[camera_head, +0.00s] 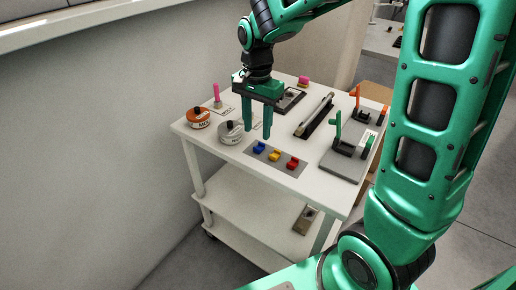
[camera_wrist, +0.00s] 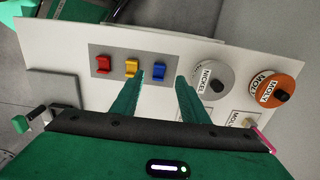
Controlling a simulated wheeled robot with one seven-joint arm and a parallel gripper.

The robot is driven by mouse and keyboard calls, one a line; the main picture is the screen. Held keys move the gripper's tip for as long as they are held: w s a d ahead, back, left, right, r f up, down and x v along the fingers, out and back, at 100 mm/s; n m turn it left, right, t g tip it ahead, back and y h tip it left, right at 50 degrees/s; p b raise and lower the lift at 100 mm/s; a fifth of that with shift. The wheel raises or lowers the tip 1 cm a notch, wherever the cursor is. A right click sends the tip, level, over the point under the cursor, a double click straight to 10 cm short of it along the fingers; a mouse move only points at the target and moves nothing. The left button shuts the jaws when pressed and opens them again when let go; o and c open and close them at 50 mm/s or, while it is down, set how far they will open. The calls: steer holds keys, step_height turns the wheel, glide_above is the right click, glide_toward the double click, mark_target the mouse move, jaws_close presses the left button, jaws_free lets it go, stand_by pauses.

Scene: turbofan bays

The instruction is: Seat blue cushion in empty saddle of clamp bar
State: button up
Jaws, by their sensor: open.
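The blue cushion (camera_head: 259,148) sits on a grey strip (camera_head: 268,156) near the cart top's front edge, beside a yellow (camera_head: 275,156) and a red cushion (camera_head: 292,163). My gripper (camera_head: 257,133) is open and empty, pointing down above the blue cushion. In the wrist view the blue cushion (camera_wrist: 159,72) shows between the two fingertips, apart from both. A fixture with a green lever (camera_head: 337,126) stands on a grey plate (camera_head: 345,163) to the right. A similar one with an orange lever (camera_head: 357,95) stands behind it. I cannot tell which holds the clamp bar; no empty saddle can be made out.
A grey NICKEL tin (camera_wrist: 212,80) and an orange MOLY tin (camera_wrist: 277,88) stand beside the strip. A dark tray with a rod (camera_head: 314,117) lies behind the cushions. A pink upright piece (camera_head: 217,92) stands at the back left. A wall runs along the left.

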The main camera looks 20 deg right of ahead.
mark_target(257, 148)
steer(key=shift+f, duration=3.3)
steer(key=shift+c, duration=0.3)
jaws_close()
